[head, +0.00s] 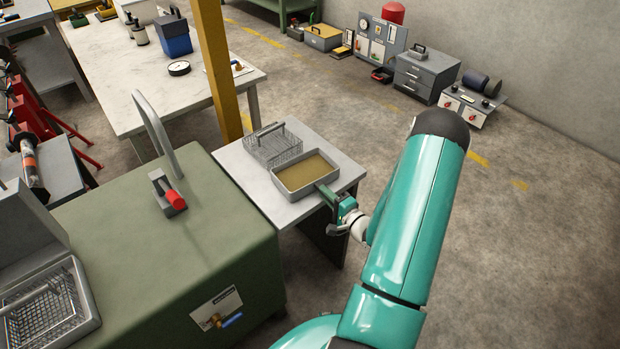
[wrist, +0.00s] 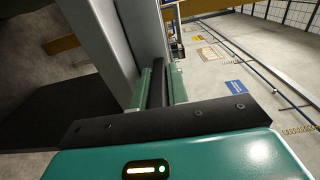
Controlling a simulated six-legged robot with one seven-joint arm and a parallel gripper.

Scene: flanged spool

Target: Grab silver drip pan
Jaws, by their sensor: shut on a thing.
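The silver drip pan (head: 283,190) is a shallow grey rectangular tray with brownish-yellow content. It sits level on a small light-topped table (head: 257,187), near its right front edge. My gripper (head: 331,195) reaches in from the right and is shut at the pan's near right end. In the wrist view my gripper (wrist: 158,88) has its two green fingers on either side of a dark bar, which looks like the pan's handle. Grey surfaces fill the upper left of that view; which part is pan and which is table is hard to tell.
A wire basket (head: 272,145) stands right behind the pan. A yellow post (head: 217,70) rises behind the table. A green cabinet (head: 130,240) with a grey bent handle is at the left. Open concrete floor (head: 530,250) lies to the right.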

